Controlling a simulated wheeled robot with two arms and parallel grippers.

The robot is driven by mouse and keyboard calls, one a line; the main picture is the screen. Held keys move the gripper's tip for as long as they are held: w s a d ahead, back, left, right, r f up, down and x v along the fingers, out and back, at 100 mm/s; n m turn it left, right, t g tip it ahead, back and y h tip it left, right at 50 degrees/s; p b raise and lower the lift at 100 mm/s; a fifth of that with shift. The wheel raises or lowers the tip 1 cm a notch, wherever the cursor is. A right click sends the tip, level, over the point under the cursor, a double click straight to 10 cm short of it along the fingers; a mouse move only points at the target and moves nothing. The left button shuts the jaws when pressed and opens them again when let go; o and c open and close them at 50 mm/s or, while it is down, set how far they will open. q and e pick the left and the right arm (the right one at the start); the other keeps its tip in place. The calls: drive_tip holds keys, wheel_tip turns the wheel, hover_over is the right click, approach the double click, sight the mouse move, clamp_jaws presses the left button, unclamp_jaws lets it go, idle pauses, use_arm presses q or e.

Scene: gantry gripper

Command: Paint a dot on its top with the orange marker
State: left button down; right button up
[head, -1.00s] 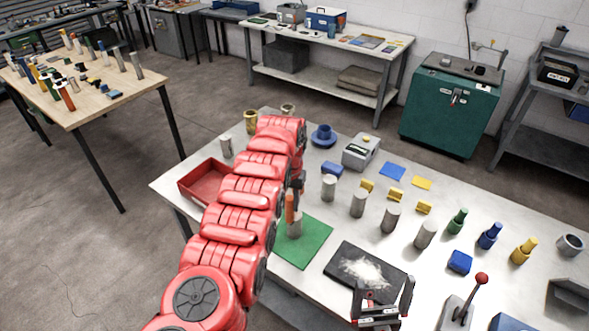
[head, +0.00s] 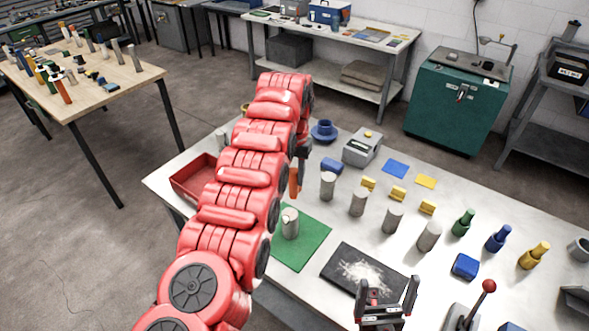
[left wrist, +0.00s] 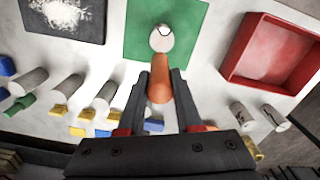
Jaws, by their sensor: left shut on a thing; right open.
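A grey cylinder (head: 290,226) stands upright on the green mat (head: 312,240) in the head view. Its pale top shows in the left wrist view (left wrist: 162,38); I cannot make out a dot on it. My left gripper (left wrist: 161,78) is shut on the orange marker (left wrist: 159,88), which points toward the cylinder. In the head view the marker (head: 294,180) hangs above and behind the cylinder, apart from it; my red arm hides most of that gripper. My right gripper (head: 388,286) is open and empty at the table's front edge, by the black board.
A red tray (head: 195,178) lies left of the mat, partly behind my arm. A black board (head: 345,277) with white powder lies right of it. Several grey cylinders, yellow blocks and coloured bottles stand further right. A red-knobbed lever (head: 488,287) stands at the front right.

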use_arm(q)
drive_tip(key=shift+w+r, duration=0.1)
drive_tip(key=shift+r, duration=1.2)
drive_tip(key=shift+a, duration=0.1)
